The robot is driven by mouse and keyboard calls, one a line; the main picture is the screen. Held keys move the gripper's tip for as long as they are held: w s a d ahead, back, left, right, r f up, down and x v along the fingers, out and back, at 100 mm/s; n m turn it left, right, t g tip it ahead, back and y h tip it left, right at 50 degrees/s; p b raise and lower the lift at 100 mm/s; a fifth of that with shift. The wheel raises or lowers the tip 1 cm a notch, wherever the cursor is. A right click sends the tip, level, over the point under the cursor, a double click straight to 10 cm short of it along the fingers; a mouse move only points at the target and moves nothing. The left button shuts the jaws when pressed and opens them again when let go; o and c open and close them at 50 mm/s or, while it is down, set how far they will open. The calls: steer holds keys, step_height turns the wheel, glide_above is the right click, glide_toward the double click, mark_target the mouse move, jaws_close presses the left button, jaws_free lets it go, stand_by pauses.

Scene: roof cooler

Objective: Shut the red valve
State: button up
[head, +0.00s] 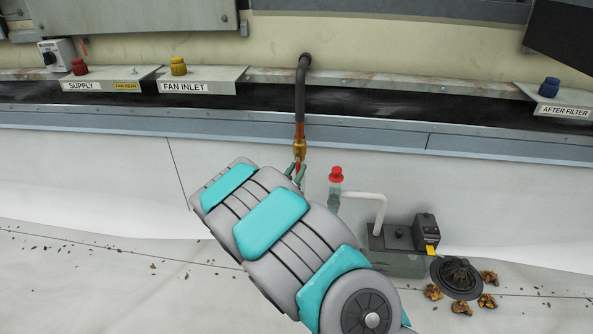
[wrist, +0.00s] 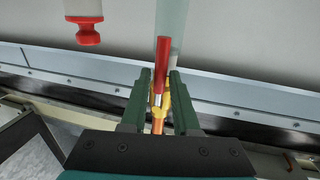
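The red valve is a brass body (head: 299,148) at the lower end of a dark pipe, with a red lever (head: 297,167) that is mostly hidden by my gripper in the head view. In the wrist view the red lever (wrist: 163,62) stands in line with the brass body (wrist: 158,105). My gripper (head: 295,173) is at the lever, and its green fingers (wrist: 160,80) stand apart on either side of it. Gaps show beside the lever, smaller on the right. I cannot tell whether the right finger touches it.
A red cap (head: 336,174) on a clear fitting with a white pipe (head: 375,198) stands close to the right of the valve. A grey pump unit (head: 400,250), a black drain cover (head: 457,277) and leaves lie beyond. Red (head: 79,66), yellow (head: 178,65) and blue (head: 549,87) knobs sit on the ledge.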

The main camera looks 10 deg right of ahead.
jaws_close()
stand_by(1.0)
